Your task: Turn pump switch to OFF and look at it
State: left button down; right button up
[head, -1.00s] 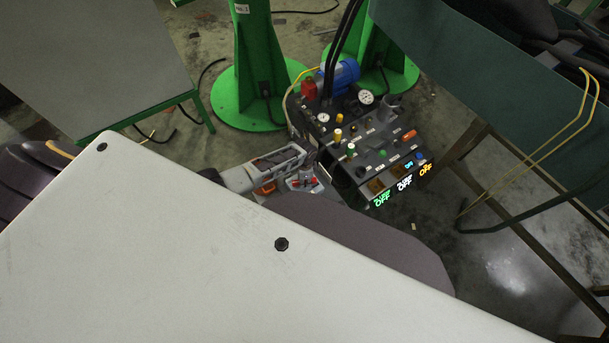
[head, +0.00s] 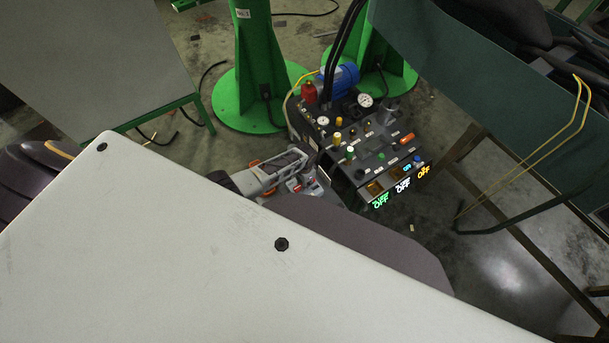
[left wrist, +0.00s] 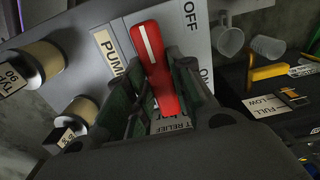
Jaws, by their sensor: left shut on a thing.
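The pump switch (left wrist: 160,70) is a red lever with a white stripe, on a grey panel in the left wrist view. A PUMP label (left wrist: 110,55) is on its left, an OFF label (left wrist: 189,14) by its tip on the right, and an ON label (left wrist: 205,75) lower right. My left gripper (left wrist: 160,88) is shut on the lever, one finger on each side. My right gripper is not in view.
Green stands (head: 245,90) are behind the machine, and a dark green surface (head: 470,70) with a yellow wire frame (head: 550,140) is at right.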

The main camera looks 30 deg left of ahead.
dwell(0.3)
pick_arm(q)
jog(key=c, duration=1.2)
grip_release()
jog(key=shift+c, duration=0.2)
jog(key=shift+r, duration=0.15)
notch_tip(320, 180, up, 12)
jog(key=shift+f, duration=0.2)
dwell(0.5)
